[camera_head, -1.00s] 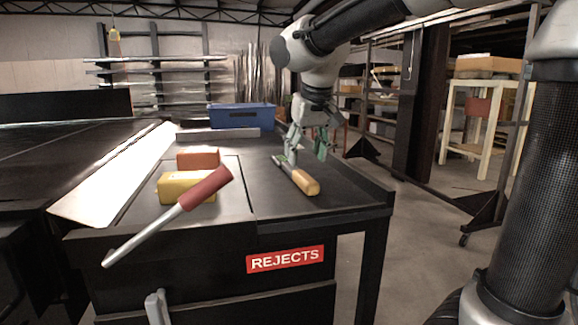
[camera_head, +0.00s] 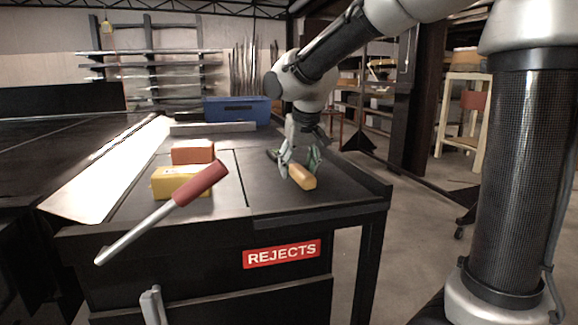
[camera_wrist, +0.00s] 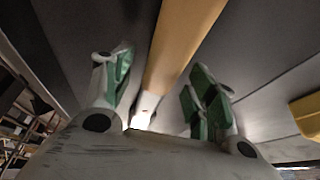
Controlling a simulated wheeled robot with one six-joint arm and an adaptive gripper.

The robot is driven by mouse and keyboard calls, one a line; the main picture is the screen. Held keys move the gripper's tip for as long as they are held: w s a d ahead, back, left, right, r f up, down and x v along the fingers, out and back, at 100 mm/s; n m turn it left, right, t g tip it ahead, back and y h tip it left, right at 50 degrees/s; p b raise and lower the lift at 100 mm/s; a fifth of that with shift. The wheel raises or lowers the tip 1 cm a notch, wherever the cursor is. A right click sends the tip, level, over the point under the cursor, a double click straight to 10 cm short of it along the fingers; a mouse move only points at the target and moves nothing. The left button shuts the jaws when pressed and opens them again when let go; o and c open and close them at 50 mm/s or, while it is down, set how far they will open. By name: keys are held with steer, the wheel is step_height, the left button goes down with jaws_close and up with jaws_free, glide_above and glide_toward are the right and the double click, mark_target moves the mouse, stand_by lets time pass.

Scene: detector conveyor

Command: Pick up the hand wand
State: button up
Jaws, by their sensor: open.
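The hand wand, with a yellow-orange handle (camera_head: 302,178), lies on the dark table top near its right side. Its thinner far end is mostly hidden behind my gripper in the head view. My gripper (camera_head: 298,162) is open and low over the wand, with its fingers reaching down on either side. In the wrist view the yellow handle (camera_wrist: 185,40) runs between the green-padded fingers of my gripper (camera_wrist: 166,85), with gaps on both sides. A pale, bright part of the wand shows close to the palm.
A red block (camera_head: 192,151) and a yellow block (camera_head: 180,182) sit left on the table. A red-handled metal lever (camera_head: 202,183) slants in front of them. A blue bin (camera_head: 236,111) stands at the back. A raised edge (camera_head: 362,178) borders the table's right side.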

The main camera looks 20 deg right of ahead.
jaws_close()
steer(key=shift+r, duration=0.1)
step_height(320, 180, up, 10)
stand_by(0.6)
